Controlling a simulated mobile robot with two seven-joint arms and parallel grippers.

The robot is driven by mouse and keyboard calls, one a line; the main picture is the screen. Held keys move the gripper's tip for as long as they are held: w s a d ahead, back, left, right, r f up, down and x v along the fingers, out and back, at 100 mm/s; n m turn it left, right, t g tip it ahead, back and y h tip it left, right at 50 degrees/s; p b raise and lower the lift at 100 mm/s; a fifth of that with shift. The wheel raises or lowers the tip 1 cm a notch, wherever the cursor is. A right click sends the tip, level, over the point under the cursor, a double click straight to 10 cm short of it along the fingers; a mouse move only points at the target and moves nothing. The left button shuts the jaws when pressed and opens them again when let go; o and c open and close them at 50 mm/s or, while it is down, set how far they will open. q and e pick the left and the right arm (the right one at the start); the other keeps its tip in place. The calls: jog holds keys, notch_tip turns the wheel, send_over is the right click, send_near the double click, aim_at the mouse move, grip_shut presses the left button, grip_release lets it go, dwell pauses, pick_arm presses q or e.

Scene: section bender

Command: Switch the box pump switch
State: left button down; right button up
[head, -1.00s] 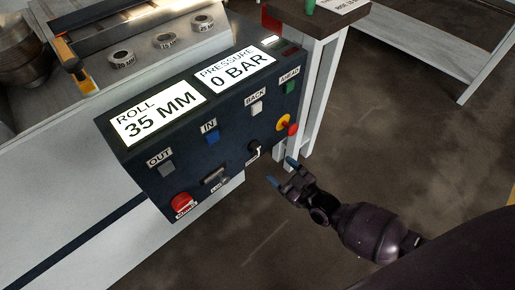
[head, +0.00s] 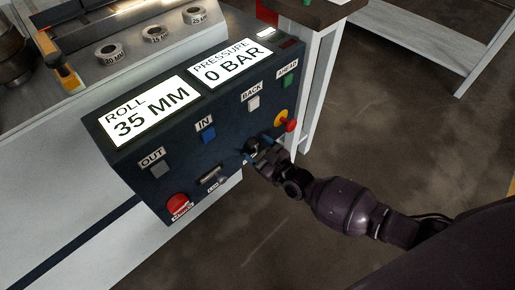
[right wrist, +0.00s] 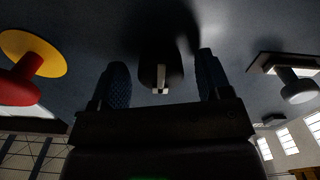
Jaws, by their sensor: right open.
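The control box (head: 120,165) is a dark panel with two lit displays, buttons and switches. The pump switch appears to be the black rotary knob (head: 249,145) in the lower row; its label is hidden by my gripper. My right gripper (head: 258,153) is open at the panel, in front of this knob. In the right wrist view, the black knob (right wrist: 160,45) with a pale pointer mark lies between the two blue-tipped fingers of my right gripper (right wrist: 162,80). Gaps show on both sides, so no contact is visible. My left gripper is not in view.
A red knob on a yellow disc (head: 287,122) sits right of the gripper. A metal lever switch (head: 214,175) and red button (head: 177,203) lie to the left. Blue, grey, white and green buttons are above. A table leg (head: 316,85) stands right of the box. Open floor lies below right.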

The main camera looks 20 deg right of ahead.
jog(key=c, duration=0.9)
jog(key=m, duration=0.6)
jog(key=shift+s+a+f+m+b, duration=0.1)
jog(key=shift+m+b, duration=0.2)
jog(key=shift+b, duration=0.05)
jog(key=m, duration=0.5)
jog(key=shift+b, duration=0.35)
jog(key=shift+m, duration=0.3)
jog(key=o, duration=0.9)
